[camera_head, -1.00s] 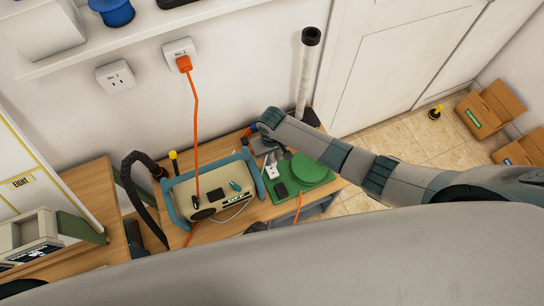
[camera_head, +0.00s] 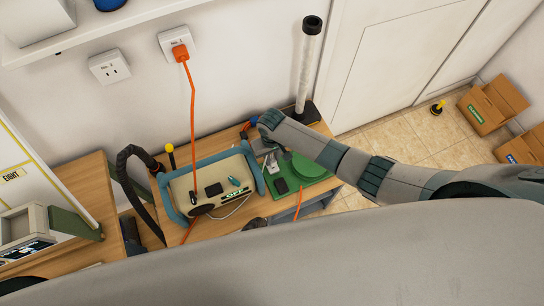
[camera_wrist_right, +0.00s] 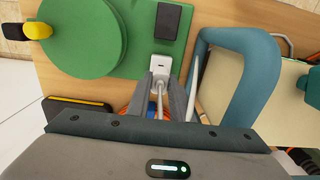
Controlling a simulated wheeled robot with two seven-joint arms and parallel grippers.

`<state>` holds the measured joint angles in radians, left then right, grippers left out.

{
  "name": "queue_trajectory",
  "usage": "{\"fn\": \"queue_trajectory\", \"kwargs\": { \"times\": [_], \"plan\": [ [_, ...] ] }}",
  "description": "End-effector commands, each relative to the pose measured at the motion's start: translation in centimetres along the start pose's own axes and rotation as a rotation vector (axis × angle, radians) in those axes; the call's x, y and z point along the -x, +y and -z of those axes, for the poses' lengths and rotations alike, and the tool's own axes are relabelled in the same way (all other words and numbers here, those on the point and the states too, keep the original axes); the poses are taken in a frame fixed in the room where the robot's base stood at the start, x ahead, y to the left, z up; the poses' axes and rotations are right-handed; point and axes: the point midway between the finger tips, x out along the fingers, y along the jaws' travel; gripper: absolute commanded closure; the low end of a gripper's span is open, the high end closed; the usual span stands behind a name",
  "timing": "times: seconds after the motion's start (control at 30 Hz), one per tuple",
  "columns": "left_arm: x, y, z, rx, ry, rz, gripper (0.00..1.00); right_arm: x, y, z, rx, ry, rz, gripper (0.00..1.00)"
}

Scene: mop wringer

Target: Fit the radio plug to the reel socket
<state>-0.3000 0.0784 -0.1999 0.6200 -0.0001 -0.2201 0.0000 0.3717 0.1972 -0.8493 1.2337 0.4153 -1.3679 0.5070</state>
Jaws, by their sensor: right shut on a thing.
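The green cable reel (camera_head: 305,167) lies on the bench, right of the cream radio with a teal frame (camera_head: 176,207). Its white socket (camera_wrist_right: 162,63) sits on the green base (camera_wrist_right: 184,55) beside a black block. My right gripper (camera_wrist_right: 161,88) is shut on the pale radio plug (camera_wrist_right: 158,88), with the white cable trailing beside its fingers. The fingertips point at the socket and are close to it; I cannot tell whether the plug is inserted. In the head view my right gripper (camera_head: 273,152) hangs over the reel's left side. My left gripper is not in view.
An orange plug (camera_head: 180,53) is in the upper wall socket; the other wall socket (camera_head: 110,67) is empty. A black-and-yellow object (camera_wrist_right: 80,104) lies near the reel. Cardboard boxes (camera_head: 490,108) are on the floor at right.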

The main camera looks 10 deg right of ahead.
Motion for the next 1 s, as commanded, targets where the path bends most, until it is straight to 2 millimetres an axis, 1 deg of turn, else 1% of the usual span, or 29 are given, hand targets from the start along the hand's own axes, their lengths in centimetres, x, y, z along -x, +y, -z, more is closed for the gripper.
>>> {"fn": "queue_trajectory", "kwargs": {
  "times": [0.57,1.0],
  "plan": [
    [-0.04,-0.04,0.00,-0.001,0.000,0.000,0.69,-0.05,-0.02,0.02,0.000,0.000,0.000,1.00],
    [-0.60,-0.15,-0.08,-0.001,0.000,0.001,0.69,-0.91,-0.02,0.01,0.001,0.000,0.000,1.00]
  ]
}}
